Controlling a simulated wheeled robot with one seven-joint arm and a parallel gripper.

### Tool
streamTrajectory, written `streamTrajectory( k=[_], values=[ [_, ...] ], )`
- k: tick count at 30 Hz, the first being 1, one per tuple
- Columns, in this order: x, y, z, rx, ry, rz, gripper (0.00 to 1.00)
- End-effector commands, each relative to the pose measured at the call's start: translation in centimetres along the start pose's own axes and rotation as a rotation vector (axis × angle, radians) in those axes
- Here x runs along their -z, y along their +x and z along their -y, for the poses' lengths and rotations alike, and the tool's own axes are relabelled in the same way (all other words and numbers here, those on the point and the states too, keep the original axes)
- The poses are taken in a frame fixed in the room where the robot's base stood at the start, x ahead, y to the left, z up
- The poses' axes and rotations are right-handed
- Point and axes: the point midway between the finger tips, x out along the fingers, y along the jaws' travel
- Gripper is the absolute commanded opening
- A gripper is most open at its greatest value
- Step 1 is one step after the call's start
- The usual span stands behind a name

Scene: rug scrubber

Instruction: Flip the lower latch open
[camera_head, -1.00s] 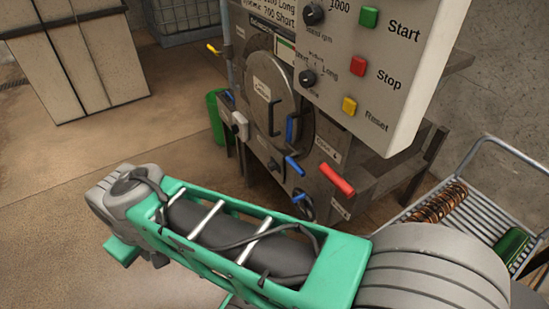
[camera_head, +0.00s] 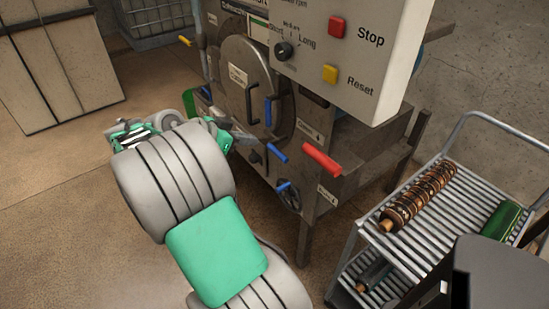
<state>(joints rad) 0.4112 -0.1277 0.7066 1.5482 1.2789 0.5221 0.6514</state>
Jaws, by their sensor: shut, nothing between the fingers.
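The grey machine has a round door (camera_head: 240,75) with a dark bar handle. A blue-gripped upright lever (camera_head: 268,112) is at the door's right edge. Below it a second blue-gripped lever (camera_head: 278,152) slants down to the right. Which of these is the lower latch is not labelled legibly. My gripper (camera_head: 252,138) is shut and empty, pointing right in front of the door's lower part, just left of the slanted blue lever. My arm partly hides the machine's lower left. Whether the fingertips touch anything cannot be told.
A red handle (camera_head: 322,160) sticks out right of the levers, and a blue-handled wheel (camera_head: 288,195) is lower. The control box (camera_head: 355,60) overhangs above. A metal cart (camera_head: 440,215) with a brown roller (camera_head: 420,195) stands right. Open floor lies left.

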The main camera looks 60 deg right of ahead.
Motion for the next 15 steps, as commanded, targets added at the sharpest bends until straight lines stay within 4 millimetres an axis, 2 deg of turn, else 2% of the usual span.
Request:
streamTrajectory(
  k=[10, 15],
  values=[
    [0.2, 0.2, -0.1, -0.002, 0.004, -0.001, 0.00],
    [0.2, 2.6, -0.1, -0.004, 0.004, 0.000, 0.00]
  ],
)
